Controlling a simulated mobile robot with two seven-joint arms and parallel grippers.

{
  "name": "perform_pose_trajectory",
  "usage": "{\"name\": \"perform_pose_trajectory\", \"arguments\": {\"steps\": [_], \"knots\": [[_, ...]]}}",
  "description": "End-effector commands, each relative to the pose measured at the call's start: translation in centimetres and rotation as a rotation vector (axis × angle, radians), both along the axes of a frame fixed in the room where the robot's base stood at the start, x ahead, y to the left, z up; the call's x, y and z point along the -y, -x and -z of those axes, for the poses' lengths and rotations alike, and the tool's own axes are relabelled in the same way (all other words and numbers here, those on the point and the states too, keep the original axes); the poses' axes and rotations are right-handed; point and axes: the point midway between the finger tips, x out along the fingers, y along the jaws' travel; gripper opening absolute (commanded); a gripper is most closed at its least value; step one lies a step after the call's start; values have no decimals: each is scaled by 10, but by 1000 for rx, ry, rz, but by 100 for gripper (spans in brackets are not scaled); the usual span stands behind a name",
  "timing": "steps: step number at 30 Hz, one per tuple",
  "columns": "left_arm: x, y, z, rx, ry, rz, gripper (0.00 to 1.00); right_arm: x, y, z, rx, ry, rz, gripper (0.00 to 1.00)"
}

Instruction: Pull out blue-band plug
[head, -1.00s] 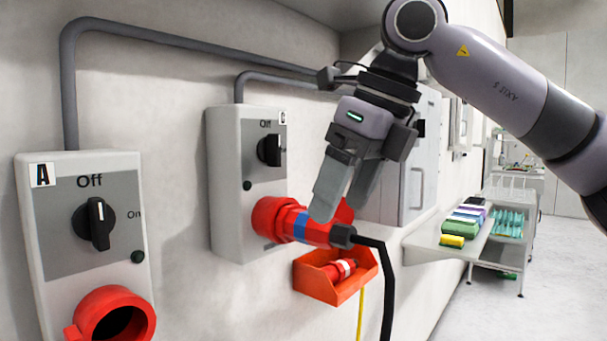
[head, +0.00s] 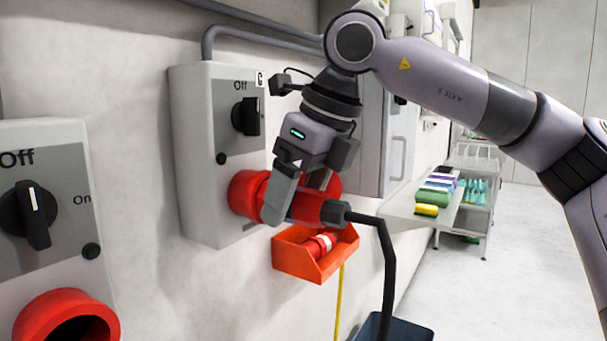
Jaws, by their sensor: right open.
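The blue-band plug (head: 308,207) is red and sits in the red socket (head: 246,194) of the middle switch box (head: 190,150). Its blue band is mostly hidden behind my gripper's near finger. A black cable (head: 388,270) bends down from its rear end. My right gripper (head: 292,200) reaches down from above with its jaws open. The near finger hangs in front of the plug, and the other is mostly hidden on the far side. I cannot tell whether the fingers touch it. The rotary switch (head: 245,117) above is at Off. My left gripper is not in view.
An orange-red bin (head: 297,262) holding a red plug with a white band (head: 319,245) hangs just below. Another switch box (head: 75,265) with an empty red socket (head: 68,318) stands at left. A shelf (head: 400,208) with coloured items is further right.

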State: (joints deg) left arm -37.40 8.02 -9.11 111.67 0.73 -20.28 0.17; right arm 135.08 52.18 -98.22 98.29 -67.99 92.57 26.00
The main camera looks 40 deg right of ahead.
Motion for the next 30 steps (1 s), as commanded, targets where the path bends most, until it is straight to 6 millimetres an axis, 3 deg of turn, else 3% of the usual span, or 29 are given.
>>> {"name": "perform_pose_trajectory", "arguments": {"steps": [8, 11, 15, 30], "knots": [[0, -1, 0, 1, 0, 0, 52, 0, -1, 2, 0, 0, 0, 77], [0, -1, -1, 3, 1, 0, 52, 0, -1, 2, 0, -1, 0, 51], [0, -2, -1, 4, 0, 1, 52, 0, -1, 2, 0, -1, 0, 5], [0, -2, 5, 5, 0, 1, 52, 4, 10, 2, 0, -2, -1, 5]]}}
